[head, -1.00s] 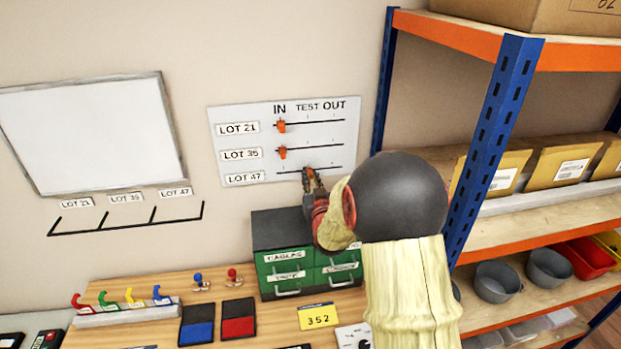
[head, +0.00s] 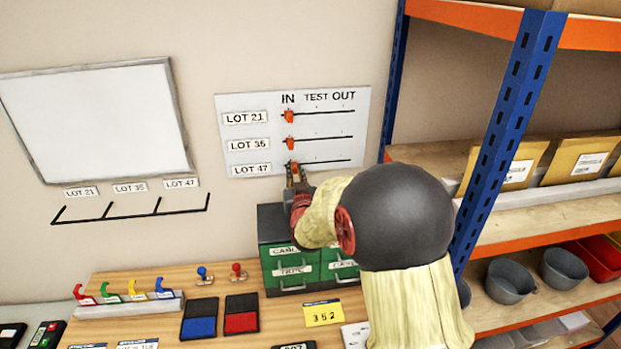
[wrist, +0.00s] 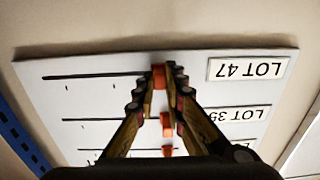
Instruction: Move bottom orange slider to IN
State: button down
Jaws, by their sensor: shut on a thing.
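A white board (head: 238,101) on the wall has rows labelled LOT 21, LOT 35 and LOT 47, with IN, TEST and OUT marked above. The bottom orange slider (wrist: 159,76) is on the LOT 47 line, at its IN end, in line below the other two sliders. My gripper (head: 293,171) is shut on this slider from below, and its fingers partly hide it. The upper orange slider (head: 289,117) and middle orange slider (head: 288,144) both sit under IN. The wrist view shows the board upside down, with the fingertips (wrist: 159,82) on either side of the slider.
A green drawer cabinet (head: 289,270) stands on the wooden bench just below my gripper. A blue and orange shelf rack (head: 502,150) rises to the right. A whiteboard (head: 95,118) hangs at left. The wall around the board is clear.

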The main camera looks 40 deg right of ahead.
jog(key=shift+w+a, duration=0.2)
jog(key=shift+a, duration=0.3)
jog(key=c, duration=1.8)
grip_release()
jog(key=shift+w+a, duration=0.1)
jog(key=shift+c, duration=0.2)
jog(key=v, duration=1.2)
